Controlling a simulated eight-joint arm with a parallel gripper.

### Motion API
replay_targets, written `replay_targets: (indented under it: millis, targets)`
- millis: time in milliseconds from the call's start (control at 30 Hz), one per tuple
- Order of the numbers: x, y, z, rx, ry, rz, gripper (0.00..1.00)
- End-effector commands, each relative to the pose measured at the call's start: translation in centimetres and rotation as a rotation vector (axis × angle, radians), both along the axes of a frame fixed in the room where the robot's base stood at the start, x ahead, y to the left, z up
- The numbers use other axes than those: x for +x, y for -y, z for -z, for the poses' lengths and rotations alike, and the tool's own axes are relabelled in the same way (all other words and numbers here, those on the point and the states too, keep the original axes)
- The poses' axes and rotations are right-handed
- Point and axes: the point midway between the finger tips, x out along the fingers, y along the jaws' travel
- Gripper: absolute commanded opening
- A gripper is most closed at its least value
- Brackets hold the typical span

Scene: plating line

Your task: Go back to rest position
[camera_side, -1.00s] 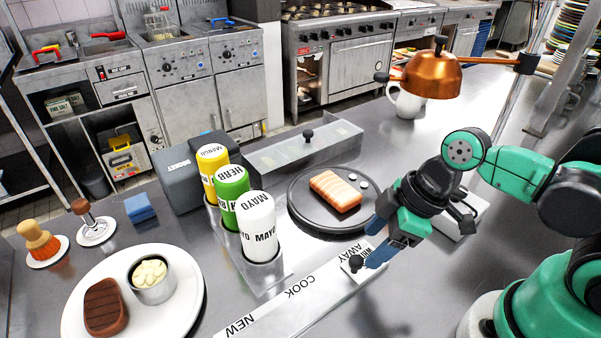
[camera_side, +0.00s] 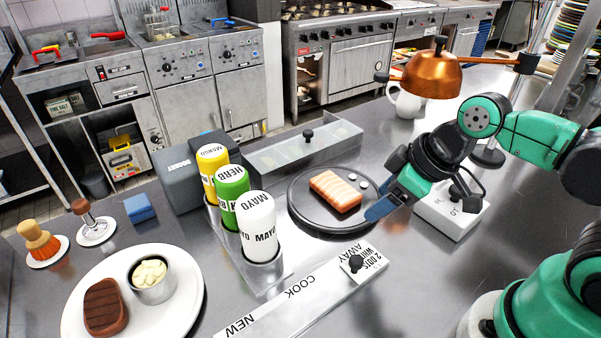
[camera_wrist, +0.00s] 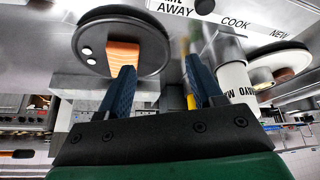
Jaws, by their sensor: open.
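My gripper (camera_side: 381,208) is raised above the counter near the right edge of the dark round plate (camera_side: 303,215). Its blue fingers are apart with nothing between them, as the wrist view also shows (camera_wrist: 160,85). A salmon fillet (camera_side: 336,191) lies on the round plate with two small white discs beside it. The sliding label strip (camera_side: 270,312) reads NEW, COOK and AWAY, with a black knob (camera_side: 356,262) at its AWAY end. My fingers are clear of the knob.
Mango, herb and mayo bottles (camera_side: 258,229) stand in a holder left of the round plate. A white plate (camera_side: 185,290) holds a steak and a cup. A white box (camera_side: 440,212) stands behind my gripper.

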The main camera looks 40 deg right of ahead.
Motion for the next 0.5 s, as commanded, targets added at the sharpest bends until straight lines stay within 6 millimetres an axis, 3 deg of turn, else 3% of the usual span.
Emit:
replay_targets:
  millis: [100, 200, 500]
  targets:
    - [1.8, 1.8, -1.8, 0.031, 0.082, 0.234, 0.59]
    - [2.6, 2.7, -2.8, 0.058, 0.128, 0.348, 0.59]
    - [2.8, 2.9, -3.1, 0.068, 0.142, 0.384, 0.59]
